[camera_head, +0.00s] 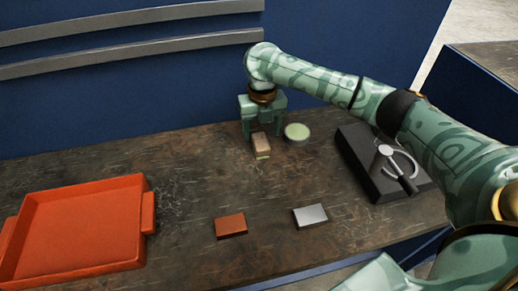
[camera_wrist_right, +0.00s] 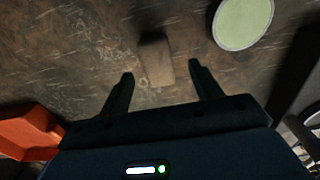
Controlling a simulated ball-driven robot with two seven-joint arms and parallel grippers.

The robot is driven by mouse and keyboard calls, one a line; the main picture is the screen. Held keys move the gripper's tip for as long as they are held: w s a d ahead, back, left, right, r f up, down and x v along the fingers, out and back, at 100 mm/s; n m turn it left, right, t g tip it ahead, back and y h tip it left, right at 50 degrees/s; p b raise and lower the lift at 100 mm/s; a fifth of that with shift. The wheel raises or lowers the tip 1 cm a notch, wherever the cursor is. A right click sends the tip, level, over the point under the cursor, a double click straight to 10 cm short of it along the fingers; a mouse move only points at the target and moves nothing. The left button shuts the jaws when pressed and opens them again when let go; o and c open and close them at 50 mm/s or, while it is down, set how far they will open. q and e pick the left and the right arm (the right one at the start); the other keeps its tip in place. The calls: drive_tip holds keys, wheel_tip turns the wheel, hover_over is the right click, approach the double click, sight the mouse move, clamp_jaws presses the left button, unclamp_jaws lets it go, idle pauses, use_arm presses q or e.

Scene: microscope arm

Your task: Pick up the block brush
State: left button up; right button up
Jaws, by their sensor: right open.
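The block brush (camera_head: 260,145), a small block with a brown wooden top and a pale green lower edge, stands on the dark worktop. In the right wrist view the brush (camera_wrist_right: 156,60) shows as a tan block ahead of and between the two fingers. My right gripper (camera_head: 248,128) is open, just behind the brush in the head view, with its fingers pointing down. In the right wrist view the open gripper (camera_wrist_right: 160,76) has clear space on both sides of the brush. I cannot tell whether the fingertips reach its height. My left gripper is not in view.
A pale green round dish (camera_head: 297,132) sits close to the right of the brush. An orange tray (camera_head: 75,235) is at left. A brown block (camera_head: 231,225) and a silver block (camera_head: 310,216) lie in front. A black device (camera_head: 365,165) stands at right. A blue wall is behind.

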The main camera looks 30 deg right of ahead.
sight(261, 141)
drive_tip(key=shift+s+f, duration=0.1)
drive_tip(key=shift+f, duration=0.5)
wheel_tip(261, 141, down, 5)
drive_tip(key=b, duration=0.3)
drive_tip(key=shift+a+r, duration=0.15)
drive_tip(key=shift+r, duration=0.2)
drive_tip(key=c, duration=1.2)
drive_tip(key=shift+o, duration=0.2)
